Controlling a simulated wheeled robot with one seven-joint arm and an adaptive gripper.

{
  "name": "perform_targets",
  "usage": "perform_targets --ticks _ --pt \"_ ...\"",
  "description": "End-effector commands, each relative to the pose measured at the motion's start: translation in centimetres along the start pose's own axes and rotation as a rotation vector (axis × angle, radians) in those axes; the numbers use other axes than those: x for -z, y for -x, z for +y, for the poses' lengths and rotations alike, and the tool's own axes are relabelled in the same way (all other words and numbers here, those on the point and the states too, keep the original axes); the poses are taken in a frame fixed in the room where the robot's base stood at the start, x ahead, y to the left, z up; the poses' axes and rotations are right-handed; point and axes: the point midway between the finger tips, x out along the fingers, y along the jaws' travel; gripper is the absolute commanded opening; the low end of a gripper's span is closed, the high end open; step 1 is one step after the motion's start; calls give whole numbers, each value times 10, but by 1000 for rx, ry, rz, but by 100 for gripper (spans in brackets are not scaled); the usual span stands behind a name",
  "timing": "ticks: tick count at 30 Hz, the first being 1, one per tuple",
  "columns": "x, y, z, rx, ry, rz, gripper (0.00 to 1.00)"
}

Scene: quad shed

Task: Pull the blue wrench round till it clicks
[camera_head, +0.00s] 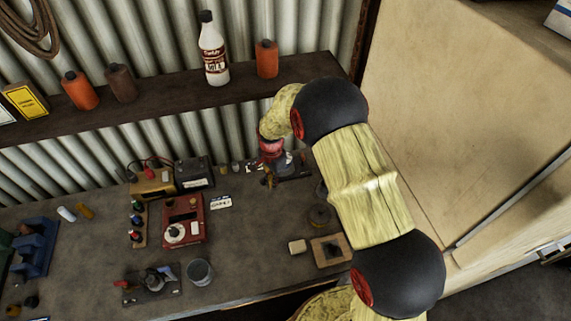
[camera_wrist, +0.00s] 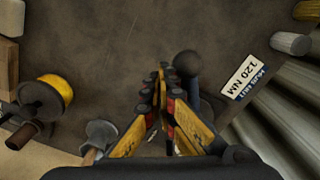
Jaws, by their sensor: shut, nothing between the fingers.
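My gripper (camera_wrist: 163,75) is shut and empty, its yellow-and-black fingers together and pointing down at the bench. In the head view my gripper (camera_head: 268,182) is at the back of the bench, below the shelf. In the wrist view a dark blue-grey round knob (camera_wrist: 187,63) is just right of the fingertips; its lower part runs behind the right finger. It looks like the end of the wrench handle, but I cannot tell whether the fingers touch it. A "120 NM" label (camera_wrist: 243,77) lies to its right. The wrench's head and pivot are hidden.
On the bench are a red device (camera_head: 183,220), a grey cup (camera_head: 200,271) and a wooden block (camera_head: 297,246). A shelf (camera_head: 190,98) with bottles runs behind.

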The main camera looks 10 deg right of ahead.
Motion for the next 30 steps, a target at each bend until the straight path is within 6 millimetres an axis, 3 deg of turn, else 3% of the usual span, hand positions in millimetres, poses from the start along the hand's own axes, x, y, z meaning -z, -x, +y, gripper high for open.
perform_targets --ticks 30 --pt "-5 0 -13 1 0 0 0"
